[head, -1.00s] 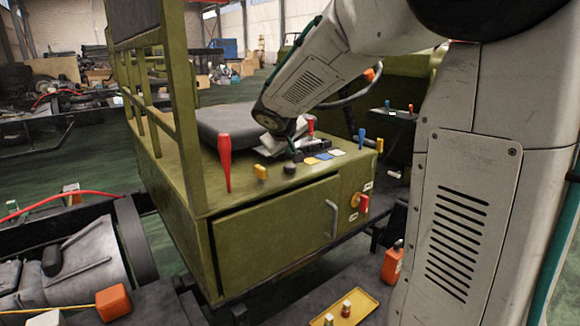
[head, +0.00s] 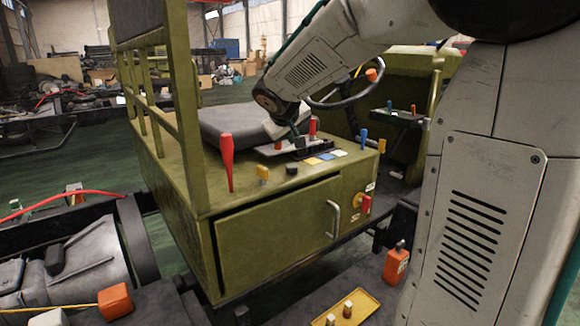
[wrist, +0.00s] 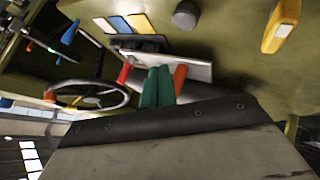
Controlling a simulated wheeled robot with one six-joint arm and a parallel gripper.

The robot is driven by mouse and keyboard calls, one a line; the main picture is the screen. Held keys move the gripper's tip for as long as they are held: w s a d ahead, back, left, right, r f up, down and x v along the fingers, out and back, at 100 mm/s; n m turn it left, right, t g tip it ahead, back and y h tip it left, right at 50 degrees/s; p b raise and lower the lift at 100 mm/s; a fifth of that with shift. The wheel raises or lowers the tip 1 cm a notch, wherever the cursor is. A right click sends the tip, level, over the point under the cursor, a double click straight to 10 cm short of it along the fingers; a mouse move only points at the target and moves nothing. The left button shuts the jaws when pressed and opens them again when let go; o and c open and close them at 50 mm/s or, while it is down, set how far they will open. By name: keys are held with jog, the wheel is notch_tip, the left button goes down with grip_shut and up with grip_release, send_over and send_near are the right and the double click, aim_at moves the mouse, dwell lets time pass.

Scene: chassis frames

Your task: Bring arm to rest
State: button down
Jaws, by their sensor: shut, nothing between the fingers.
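My arm reaches from the right over the olive-green cabinet (head: 275,235) in the head view. My gripper (head: 299,141) is small there, low over a lever panel on the cabinet top. In the wrist view its green fingers (wrist: 158,70) are together and empty, in front of the pale lever panel (wrist: 195,70). A red lever (wrist: 125,73) and an orange-red lever (wrist: 180,76) stand on either side of the fingers. In the head view a red lever (head: 312,126) rises just right of the gripper. I cannot tell whether the fingers touch the panel.
A large red lever (head: 227,160), a yellow knob (head: 263,174) and a blue lever (head: 363,139) stand on the cabinet top. A grey seat (head: 235,130) and steering wheel (head: 345,90) are behind. A yellow tray (head: 360,309) lies in front. Green rails (head: 185,110) rise at left.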

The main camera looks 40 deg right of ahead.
jog(key=shift+s+f, duration=0.2)
jog(key=shift+s, duration=0.05)
jog(key=s+f, duration=0.1)
jog(key=s+f+g, duration=0.1)
jog(key=s, duration=0.1)
jog(key=s+a+f+g, duration=0.1)
jog(key=s, duration=0.1)
jog(key=shift+f+y, duration=0.3)
jog(key=shift+y, duration=0.1)
jog(key=s+a+f+g+y, duration=0.1)
jog(key=s+a+y, duration=0.1)
jog(key=s+a, duration=0.3)
jog(key=s+a+f+g+y, duration=0.1)
jog(key=s+a, duration=0.5)
jog(key=s, duration=0.8)
jog(key=s+a+f+g+y, duration=0.1)
jog(key=s+a+y, duration=0.2)
jog(key=s+a, duration=0.3)
jog(key=s, duration=0.3)
jog(key=shift+s+f, duration=0.3)
